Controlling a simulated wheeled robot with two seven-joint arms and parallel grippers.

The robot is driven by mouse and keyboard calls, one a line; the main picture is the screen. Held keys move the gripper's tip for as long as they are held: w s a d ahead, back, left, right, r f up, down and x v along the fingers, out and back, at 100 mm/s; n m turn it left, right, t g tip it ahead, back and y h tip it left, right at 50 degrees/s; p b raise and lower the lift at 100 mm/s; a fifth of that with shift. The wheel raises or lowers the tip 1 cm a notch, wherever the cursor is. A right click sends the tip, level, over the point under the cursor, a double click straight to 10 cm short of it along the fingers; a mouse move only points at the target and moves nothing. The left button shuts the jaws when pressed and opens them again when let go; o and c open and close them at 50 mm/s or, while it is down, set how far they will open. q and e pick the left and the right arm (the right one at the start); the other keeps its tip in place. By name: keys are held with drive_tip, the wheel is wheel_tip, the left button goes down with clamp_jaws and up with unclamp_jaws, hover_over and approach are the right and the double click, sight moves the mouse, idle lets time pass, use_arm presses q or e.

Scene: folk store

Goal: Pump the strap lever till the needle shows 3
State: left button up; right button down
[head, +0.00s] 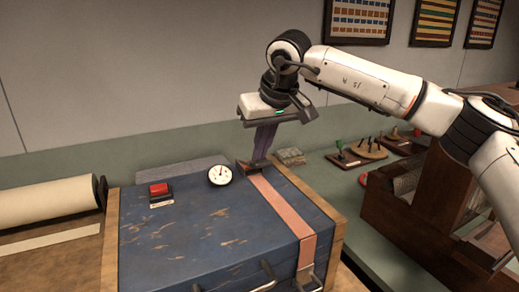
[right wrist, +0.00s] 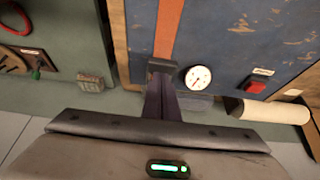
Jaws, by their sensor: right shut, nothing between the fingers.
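A blue scuffed case (head: 200,235) has a salmon-orange strap (head: 280,207) running over its right side. At the strap's far end is a dark lever fitting (head: 250,168), seen in the right wrist view (right wrist: 162,66) too. A round white gauge (head: 220,175) sits left of it; it also shows in the right wrist view (right wrist: 198,77). Its needle is too small to read against numbers. My right gripper (head: 260,157) points down with its fingers together and empty. The fingertips are at or just above the lever; I cannot tell whether they touch. My left gripper is not in view.
A red button or switch (head: 159,190) is on the case's left. A paper roll (head: 47,201) lies at the far left. Small tools on stands (head: 358,152) and a dark wooden rack (head: 420,205) are to the right. A small stack (head: 290,157) lies behind the case.

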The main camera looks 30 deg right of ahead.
wheel_tip(320, 180, up, 5)
drive_tip(key=p, duration=0.4)
drive_tip(key=shift+r, duration=0.95)
